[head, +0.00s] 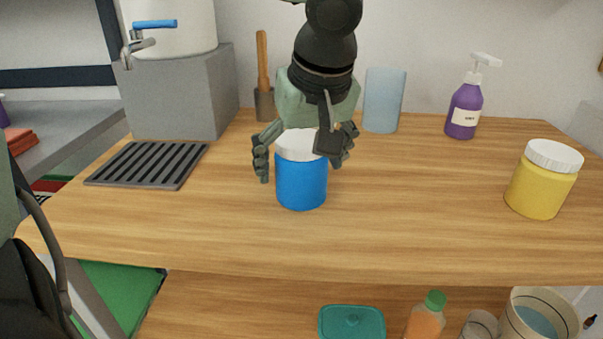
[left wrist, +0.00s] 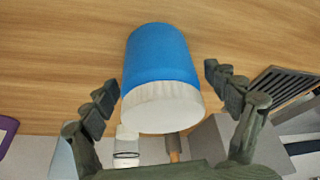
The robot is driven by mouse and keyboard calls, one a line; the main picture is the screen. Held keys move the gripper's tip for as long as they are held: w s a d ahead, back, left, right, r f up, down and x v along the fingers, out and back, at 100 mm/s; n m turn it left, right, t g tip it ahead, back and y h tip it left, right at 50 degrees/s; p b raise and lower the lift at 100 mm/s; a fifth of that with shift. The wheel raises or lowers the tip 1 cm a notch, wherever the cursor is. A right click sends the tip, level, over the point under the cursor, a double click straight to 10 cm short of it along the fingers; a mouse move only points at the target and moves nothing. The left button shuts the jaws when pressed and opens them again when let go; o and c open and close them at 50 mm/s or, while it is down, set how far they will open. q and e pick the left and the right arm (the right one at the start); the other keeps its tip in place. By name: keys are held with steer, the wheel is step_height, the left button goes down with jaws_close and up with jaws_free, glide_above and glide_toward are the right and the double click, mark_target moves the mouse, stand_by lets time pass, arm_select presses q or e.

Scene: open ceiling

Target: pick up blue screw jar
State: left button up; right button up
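The blue screw jar (head: 301,188) with a white lid stands upright on the wooden table (head: 420,215), near its middle. My left gripper (head: 302,160) is over the lid and reaches down from above, with one finger on each side of the jar's upper part. It is open. In the left wrist view, the jar (left wrist: 160,60) lies between the two spread fingers (left wrist: 161,84), with a gap on both sides. Part of the lid is hidden behind the gripper in the head view. My right gripper is not in view.
A yellow jar (head: 538,190) stands at the right and a purple pump bottle (head: 464,112) behind it. A bluish cup (head: 384,98) and a utensil holder (head: 264,104) stand behind the gripper. A slatted dark rack (head: 148,165) lies at left. Table around the jar is clear.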

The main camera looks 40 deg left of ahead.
arm_select(q)
steer(key=c, duration=1.1)
steer(key=shift+r, duration=0.1)
